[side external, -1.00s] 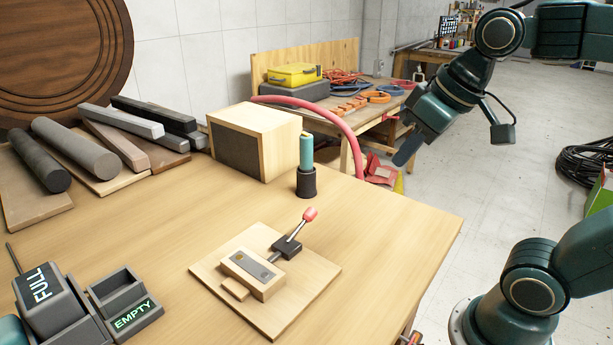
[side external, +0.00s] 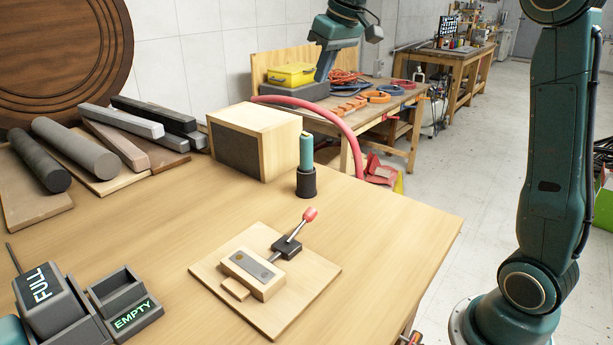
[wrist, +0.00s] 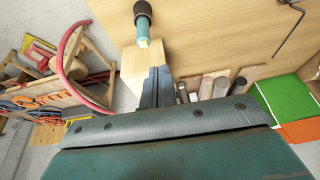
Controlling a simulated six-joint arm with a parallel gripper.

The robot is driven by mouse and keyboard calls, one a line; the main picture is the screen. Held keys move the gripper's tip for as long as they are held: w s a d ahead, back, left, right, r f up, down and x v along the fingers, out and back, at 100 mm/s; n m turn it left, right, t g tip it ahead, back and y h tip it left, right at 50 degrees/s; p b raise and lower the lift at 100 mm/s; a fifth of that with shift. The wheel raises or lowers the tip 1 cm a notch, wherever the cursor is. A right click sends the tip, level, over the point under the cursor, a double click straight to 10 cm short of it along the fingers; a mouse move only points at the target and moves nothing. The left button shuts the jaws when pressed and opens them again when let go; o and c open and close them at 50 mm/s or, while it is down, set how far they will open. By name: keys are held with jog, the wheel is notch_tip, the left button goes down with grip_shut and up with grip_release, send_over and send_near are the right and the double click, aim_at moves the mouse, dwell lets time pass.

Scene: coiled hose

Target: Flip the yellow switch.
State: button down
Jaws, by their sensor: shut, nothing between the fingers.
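I see no yellow switch in either view. A lever switch with a red knob (side external: 310,214) and a dark base (side external: 287,247) stands on a square wooden board (side external: 210,268) on the table. Its lever leans up and to the right. A wooden block with a grey plate (side external: 252,271) sits beside it on the board. My gripper (side external: 320,79) is shut and empty, high up above the far end of the table, well away from the lever. Its closed fingers (wrist: 156,80) also show in the wrist view, in front of a wooden box. The lever is not visible there.
A wooden box (side external: 268,137) and a teal cylinder in a black cup (side external: 306,180) stand behind the board. A red hose (side external: 345,128) arches behind them. Grey bars and rods lie at left; FULL and EMPTY bins (side external: 125,300) stand front left. The table around the board is clear.

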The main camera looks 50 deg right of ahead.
aim_at(304, 133)
jog(key=w+d, duration=0.3)
jog(key=shift+w+d+f, duration=0.2)
jog(key=shift+w+f, duration=0.1)
jog(key=shift+f, duration=0.1)
jog(key=shift+f, duration=0.15)
jog(key=x, duration=0.9)
jog(key=s+x, duration=0.1)
jog(key=x, duration=0.3)
jog(key=shift+w+f, duration=0.15)
jog(key=shift+f, duration=0.3)
jog(key=shift+w+d+f+g, duration=0.1)
jog(key=shift+g, duration=0.3)
